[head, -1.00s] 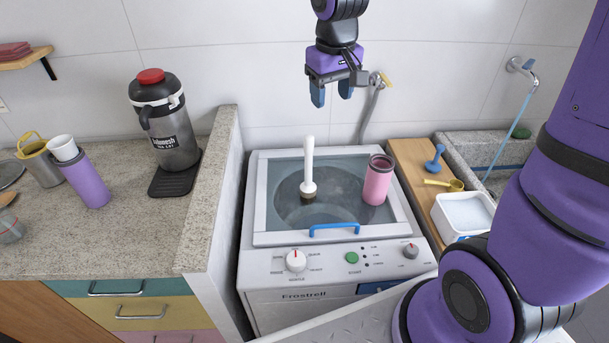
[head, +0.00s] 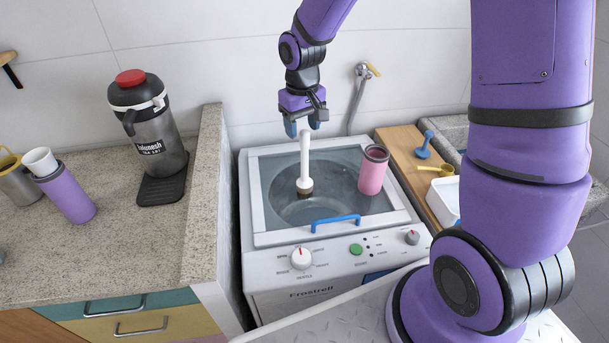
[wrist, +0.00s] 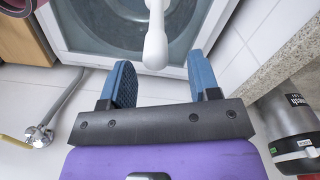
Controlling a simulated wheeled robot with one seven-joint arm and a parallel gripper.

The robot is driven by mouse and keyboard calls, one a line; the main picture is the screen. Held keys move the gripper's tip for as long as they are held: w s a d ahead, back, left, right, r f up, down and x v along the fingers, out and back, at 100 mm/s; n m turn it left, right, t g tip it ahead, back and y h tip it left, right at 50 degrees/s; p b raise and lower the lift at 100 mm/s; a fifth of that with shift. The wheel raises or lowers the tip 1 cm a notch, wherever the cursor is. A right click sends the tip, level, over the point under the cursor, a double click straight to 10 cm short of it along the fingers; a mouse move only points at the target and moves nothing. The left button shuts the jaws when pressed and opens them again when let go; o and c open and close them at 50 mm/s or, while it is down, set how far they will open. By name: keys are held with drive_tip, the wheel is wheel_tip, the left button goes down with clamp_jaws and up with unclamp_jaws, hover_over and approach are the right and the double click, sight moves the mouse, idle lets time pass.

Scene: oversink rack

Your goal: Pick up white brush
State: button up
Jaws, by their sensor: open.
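The white brush (head: 305,163) stands upright on the glass lid of the washing machine, its dark bristles down and its long white handle up. My gripper (head: 304,128) is open and empty, at the top of the handle in the head view. In the wrist view the handle's rounded end (wrist: 155,48) lies just ahead of the space between my two blue fingertips (wrist: 160,72). It does not look enclosed by the fingers.
A pink cup (head: 373,170) stands on the lid (head: 335,190) to the right of the brush. A blue lid handle (head: 336,222) is in front. A wooden board (head: 405,165) with a blue tool (head: 424,143) lies to the right. A black jug (head: 150,130) stands on the left counter.

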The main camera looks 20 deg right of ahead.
sight(305, 147)
drive_tip(key=shift+s+d+f, duration=0.15)
drive_tip(key=shift+f, duration=1.2)
drive_tip(key=shift+s+d+f, duration=0.1)
drive_tip(key=shift+f, duration=1.2)
drive_tip(key=c, duration=1)
